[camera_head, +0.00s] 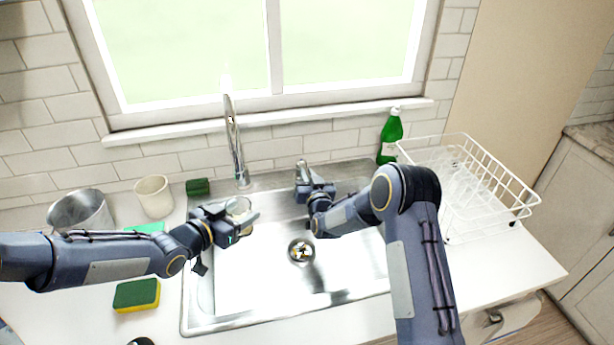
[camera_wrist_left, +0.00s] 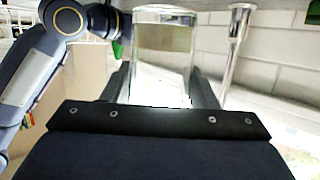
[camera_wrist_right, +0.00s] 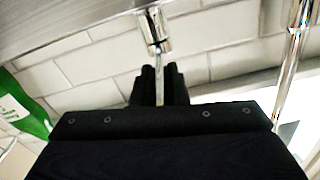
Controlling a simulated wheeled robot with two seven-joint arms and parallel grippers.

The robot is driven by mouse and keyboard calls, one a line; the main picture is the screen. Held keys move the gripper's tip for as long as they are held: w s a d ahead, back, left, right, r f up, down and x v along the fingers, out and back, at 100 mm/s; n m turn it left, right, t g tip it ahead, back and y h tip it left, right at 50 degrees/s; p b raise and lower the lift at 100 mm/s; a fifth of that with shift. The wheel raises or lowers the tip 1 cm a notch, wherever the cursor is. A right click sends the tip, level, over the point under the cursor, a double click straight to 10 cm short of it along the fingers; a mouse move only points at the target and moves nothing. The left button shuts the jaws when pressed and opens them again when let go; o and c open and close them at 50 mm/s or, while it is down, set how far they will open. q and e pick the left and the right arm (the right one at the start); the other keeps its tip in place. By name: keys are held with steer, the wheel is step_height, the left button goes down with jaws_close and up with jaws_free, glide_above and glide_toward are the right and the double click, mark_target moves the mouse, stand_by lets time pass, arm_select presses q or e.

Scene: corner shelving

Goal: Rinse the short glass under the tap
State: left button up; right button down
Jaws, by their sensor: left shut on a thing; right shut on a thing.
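My left gripper (camera_head: 245,219) is shut on the short glass (camera_head: 238,206), holding it above the left part of the sink. In the left wrist view the clear glass (camera_wrist_left: 163,60) stands between the two fingers, roughly upright. The chrome tap (camera_head: 234,140) rises behind the sink, close to the glass. It shows right of the glass in the left wrist view (camera_wrist_left: 237,45). I see no clear water stream. My right gripper (camera_head: 303,177) is shut on the thin lever of the tap handle (camera_wrist_right: 153,32), at the back of the sink.
The steel sink (camera_head: 340,275) has a drain (camera_head: 301,250) in its middle. A green bottle (camera_head: 390,137) and a white dish rack (camera_head: 520,202) stand right. A metal pot (camera_head: 80,212), a cream cup (camera_head: 154,196) and a green-yellow sponge (camera_head: 136,295) are left. A dark green sponge (camera_head: 197,187) sits behind the sink.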

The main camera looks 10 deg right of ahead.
steer(key=shift+w+d+n+y, duration=0.1)
steer(key=shift+d+n+y, duration=0.35)
steer(key=shift+y, duration=0.35)
steer(key=shift+d+n+y, duration=0.2)
steer(key=shift+n+y, duration=0.35)
steer(key=shift+y, duration=0.25)
steer(key=c, duration=1.4)
jaws_free()
steer(key=shift+c, duration=0.2)
steer(key=s+d, duration=0.2)
steer(key=s, duration=0.9)
steer(key=shift+s, duration=0.4)
steer(key=shift+d, duration=0.1)
